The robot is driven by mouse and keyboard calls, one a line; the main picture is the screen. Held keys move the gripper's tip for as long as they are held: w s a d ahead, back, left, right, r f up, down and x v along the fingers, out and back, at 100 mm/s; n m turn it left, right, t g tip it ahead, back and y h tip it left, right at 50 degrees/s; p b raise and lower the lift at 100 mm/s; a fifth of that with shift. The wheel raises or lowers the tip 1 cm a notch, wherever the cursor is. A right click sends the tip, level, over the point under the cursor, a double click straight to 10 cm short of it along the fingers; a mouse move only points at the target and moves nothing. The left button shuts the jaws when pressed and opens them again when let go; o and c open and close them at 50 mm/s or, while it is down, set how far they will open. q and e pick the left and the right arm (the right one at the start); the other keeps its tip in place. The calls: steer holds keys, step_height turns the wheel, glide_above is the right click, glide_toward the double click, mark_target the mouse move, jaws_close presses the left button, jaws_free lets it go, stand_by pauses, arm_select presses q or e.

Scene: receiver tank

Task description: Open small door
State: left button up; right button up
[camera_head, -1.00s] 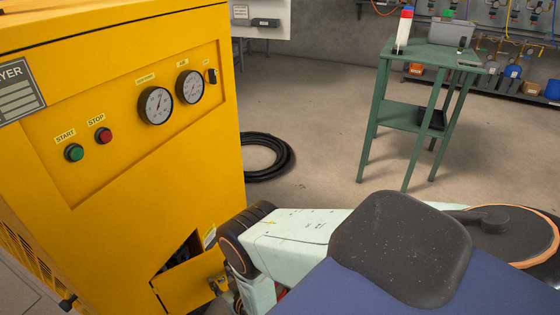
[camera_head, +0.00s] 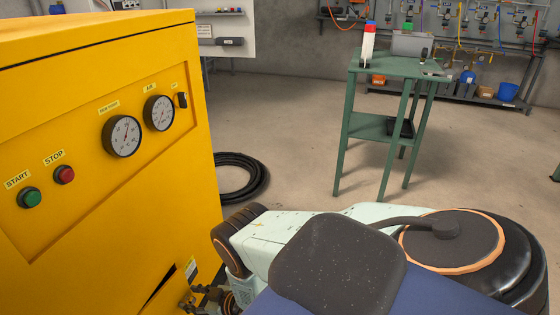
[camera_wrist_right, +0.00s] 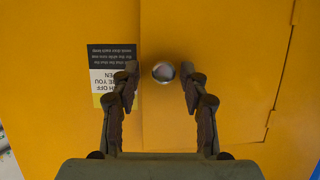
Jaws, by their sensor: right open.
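The small door is a yellow panel low on the yellow machine, at the bottom of the head view (camera_head: 178,285). A narrow dark slit shows along its left edge; its lower part is cut off by the picture edge. In the right wrist view the door (camera_wrist_right: 215,40) fills the middle, with a round metal knob (camera_wrist_right: 163,72). My right gripper (camera_wrist_right: 161,82) is open, its two fingertips on either side of the knob with gaps. In the head view the right gripper (camera_head: 195,298) is small beside the door and partly cut off. My left gripper is not in view.
The yellow machine (camera_head: 110,215) carries gauges and START and STOP buttons. A label (camera_wrist_right: 112,75) sits beside the door. A coiled black hose (camera_head: 240,178) lies on the floor behind my right arm. A green table (camera_head: 385,65) stands further back, with clear floor around it.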

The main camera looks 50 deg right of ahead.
steer(key=shift+w+n+y, duration=0.3)
steer(key=shift+w+y, duration=0.1)
steer(key=shift+w, duration=0.1)
steer(key=s+a+r+m+g+h+p, duration=0.1)
steer(key=s+r+g+p, duration=0.3)
steer(key=s+r, duration=0.4)
steer(key=s+a+r+m+g+h+p, duration=0.1)
steer(key=s+r+g+p, duration=0.3)
steer(key=s, duration=1.2)
steer(key=s+a+r+m+g+h+p, duration=0.2)
steer(key=s+r+g+p, duration=0.2)
steer(key=s+r, duration=0.7)
steer(key=shift+s+r+g+p, duration=0.3)
steer(key=shift+s+r+p, duration=0.15)
steer(key=shift+r, duration=0.4)
